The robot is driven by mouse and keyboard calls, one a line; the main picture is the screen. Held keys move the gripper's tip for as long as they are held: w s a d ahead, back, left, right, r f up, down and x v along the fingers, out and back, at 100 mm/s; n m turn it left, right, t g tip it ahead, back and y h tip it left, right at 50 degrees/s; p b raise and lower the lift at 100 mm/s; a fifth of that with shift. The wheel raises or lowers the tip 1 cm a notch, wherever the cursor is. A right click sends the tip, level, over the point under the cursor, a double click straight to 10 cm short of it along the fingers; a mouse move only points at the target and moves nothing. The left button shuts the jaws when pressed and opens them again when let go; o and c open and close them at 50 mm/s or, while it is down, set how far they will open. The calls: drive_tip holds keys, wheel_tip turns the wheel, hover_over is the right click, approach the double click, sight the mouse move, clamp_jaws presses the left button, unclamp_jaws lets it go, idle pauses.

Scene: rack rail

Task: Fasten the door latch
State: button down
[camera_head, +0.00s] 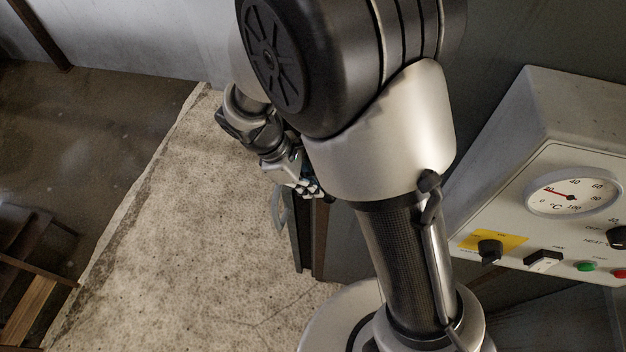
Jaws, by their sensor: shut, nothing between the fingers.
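My gripper (310,189) is small in the picture, left of my large arm links and beside the top of a narrow dark upright panel (303,245), which may be the door seen nearly edge-on. Its fingers look shut and hold nothing that I can see. A pale curved handle (279,214) sticks out from the left side of that panel, below the gripper. I cannot make out the latch. My arm hides the area right of the gripper, and I cannot tell whether the fingers touch anything.
A light control box (540,170) with a temperature dial (572,192), knobs and coloured buttons stands at the right. Wooden steps (28,290) lie at the lower left. A grey wall (130,40) runs behind.

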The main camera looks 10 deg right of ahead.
drive_tip(key=shift+d, duration=0.1)
drive_tip(key=s+d+r+g+h+p, duration=0.4)
drive_tip(key=d+r+h, duration=0.4)
drive_tip(key=d+h, duration=0.4)
drive_tip(key=shift+s+n+h, duration=0.2)
drive_tip(key=shift+n+h, duration=0.2)
drive_tip(key=shift+h, duration=0.4)
drive_tip(key=shift+r+g, duration=0.15)
drive_tip(key=shift+g, duration=0.15)
drive_tip(key=v, duration=0.7)
drive_tip(key=shift+a, duration=0.25)
idle(0.3)
